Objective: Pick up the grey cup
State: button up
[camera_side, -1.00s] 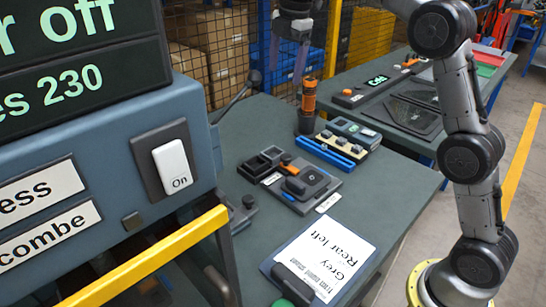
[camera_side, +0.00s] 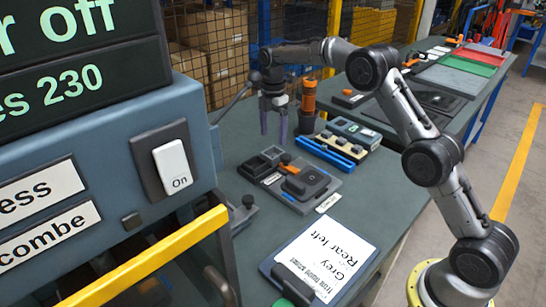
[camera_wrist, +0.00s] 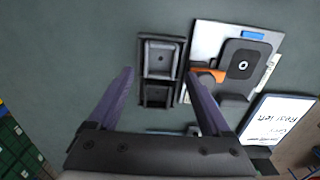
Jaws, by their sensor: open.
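No thing is plainly a single grey cup. A dark holder (camera_side: 262,163) with two square pockets lies on the bench. In the wrist view, a larger grey square cup-like pocket (camera_wrist: 160,60) and a smaller dark one (camera_wrist: 157,97) show in it; I cannot tell whether either lifts out. My gripper (camera_side: 274,130) is open and empty, fingers pointing down, above the bench on the far side of the holder. In the wrist view, the holder shows between the fingertips of my gripper (camera_wrist: 159,74), with nothing between the pads.
A grey plate with a black pad (camera_side: 312,178) and orange lever sits right beside the holder. A blue rail (camera_side: 325,153) with knobs and an upright orange-handled tool (camera_side: 309,98) stand close behind. A clipboard reading "Grey Rear left" (camera_side: 325,255) lies in front. A yellow rail (camera_side: 150,260) crosses the near left.

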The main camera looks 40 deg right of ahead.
aim_at(274, 146)
jog(key=shift+s+d+f, duration=0.1)
jog(key=shift+f, duration=2.8)
jog(key=c, duration=1.1)
jog(key=shift+r, duration=0.15)
jog(key=shift+r, duration=0.55)
jog(key=s+r, duration=0.4)
jog(key=s+a+r, duration=0.1)
jog(key=s+r, duration=0.2)
jog(key=s, duration=0.2)
jog(key=s+r, duration=0.4)
jog(key=s, duration=0.1)
jog(key=shift+a+r, duration=0.3)
jog(key=shift+r, duration=0.05)
